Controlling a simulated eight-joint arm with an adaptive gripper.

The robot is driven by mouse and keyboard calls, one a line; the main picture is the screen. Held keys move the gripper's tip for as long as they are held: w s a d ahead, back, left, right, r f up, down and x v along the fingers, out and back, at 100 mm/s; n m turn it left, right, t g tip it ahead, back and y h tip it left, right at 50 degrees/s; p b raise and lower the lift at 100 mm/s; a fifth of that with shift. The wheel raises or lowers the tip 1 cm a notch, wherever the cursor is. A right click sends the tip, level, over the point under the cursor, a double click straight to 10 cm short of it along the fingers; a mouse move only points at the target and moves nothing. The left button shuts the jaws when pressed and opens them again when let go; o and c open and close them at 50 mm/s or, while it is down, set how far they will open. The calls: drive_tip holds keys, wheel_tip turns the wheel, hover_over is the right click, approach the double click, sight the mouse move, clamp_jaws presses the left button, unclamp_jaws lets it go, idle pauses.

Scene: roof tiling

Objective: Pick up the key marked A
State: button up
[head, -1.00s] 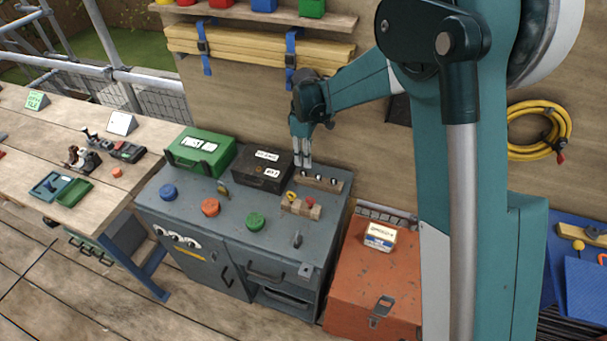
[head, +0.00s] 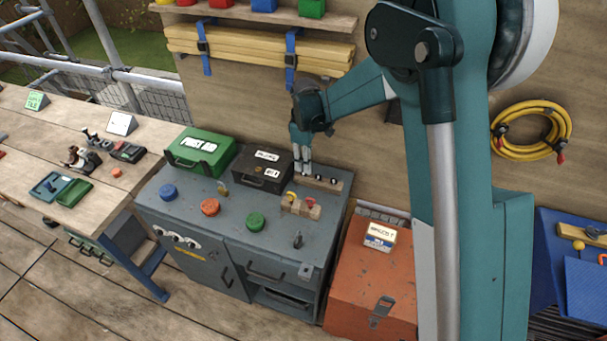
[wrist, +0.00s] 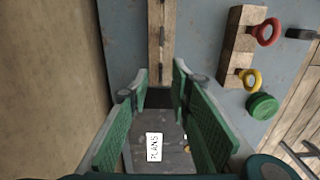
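Two keys with ring-shaped heads stand in a small wooden block (head: 288,207): a yellow key (head: 292,196) and a red key (head: 310,202). The yellow key (wrist: 252,79) and red key (wrist: 268,32) also show in the wrist view, right of my fingers. I cannot read a letter A on either. My gripper (head: 304,170) is over the left end of a wooden strip (head: 339,185) with several dark knobs, behind the key block. In the wrist view my gripper (wrist: 160,82) is open, with the strip (wrist: 160,45) showing between and beyond its fingertips.
A dark box (head: 257,182) labelled PLANS sits close left of my gripper, beside a green first aid case (head: 200,151). Blue, red and green round knobs (head: 255,222) and a padlock (head: 222,188) are on the grey cabinet top. The wooden wall is close behind.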

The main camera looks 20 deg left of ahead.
sight(304, 175)
drive_tip(key=shift+f, duration=2.45)
clamp_jaws()
